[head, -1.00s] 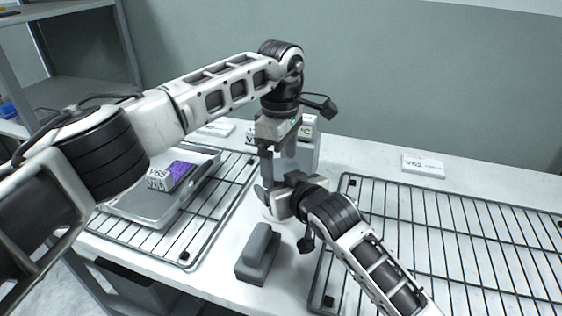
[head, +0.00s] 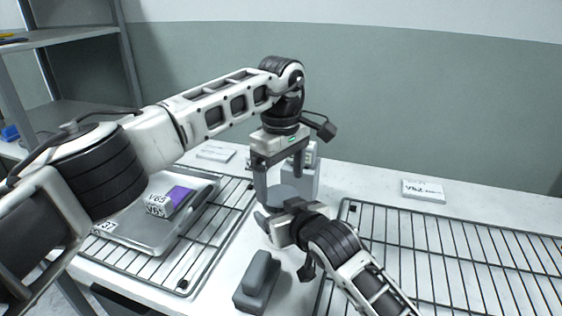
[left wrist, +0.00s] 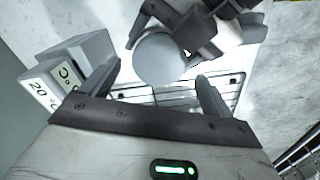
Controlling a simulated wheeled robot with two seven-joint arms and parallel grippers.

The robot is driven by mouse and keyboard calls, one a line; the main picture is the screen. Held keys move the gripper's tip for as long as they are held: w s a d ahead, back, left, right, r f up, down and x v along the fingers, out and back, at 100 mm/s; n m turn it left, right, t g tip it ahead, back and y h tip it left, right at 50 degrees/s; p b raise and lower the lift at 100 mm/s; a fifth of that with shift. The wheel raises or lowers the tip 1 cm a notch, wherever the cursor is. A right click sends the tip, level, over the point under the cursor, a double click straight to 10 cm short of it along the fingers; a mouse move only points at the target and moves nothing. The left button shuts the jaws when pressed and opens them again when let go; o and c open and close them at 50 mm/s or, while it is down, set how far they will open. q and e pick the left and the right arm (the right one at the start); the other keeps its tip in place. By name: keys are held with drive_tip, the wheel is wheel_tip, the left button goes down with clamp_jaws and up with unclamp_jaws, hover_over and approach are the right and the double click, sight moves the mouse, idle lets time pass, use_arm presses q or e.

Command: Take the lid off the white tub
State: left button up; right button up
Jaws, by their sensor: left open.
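My left gripper (head: 280,188) points down with its two fingers apart. The round grey lid (left wrist: 160,58) shows in the left wrist view just beyond and between the open fingertips (left wrist: 158,72), clear of them. In the head view the lid (head: 290,192) shows as a grey patch between the left fingers. The white tub's wall is mostly hidden under the lid and behind the grippers. My right gripper (head: 272,224) reaches in low from the right, with its dark fingers beside the lid and tub. Whether it grips the tub is hidden.
A grey block (head: 258,280) stands in front. A grey box with a temperature label (left wrist: 80,55) stands behind. A wire rack (head: 470,262) lies at right; another (head: 215,240) at left bears a metal tray (head: 150,235) with a purple-labelled box (head: 168,200). A white card (head: 423,190) lies behind the right rack.

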sight(281, 196)
use_arm(q)
drive_tip(key=shift+f, duration=1.5)
use_arm(e)
drive_tip(key=shift+f, duration=0.1)
use_arm(q)
drive_tip(key=shift+c, duration=0.4)
drive_tip(key=c, duration=0.9)
drive_tip(key=n, duration=0.3)
drive_tip(key=o, duration=1.1)
drive_tip(key=shift+c, duration=0.2)
use_arm(e)
drive_tip(key=shift+d, duration=0.1)
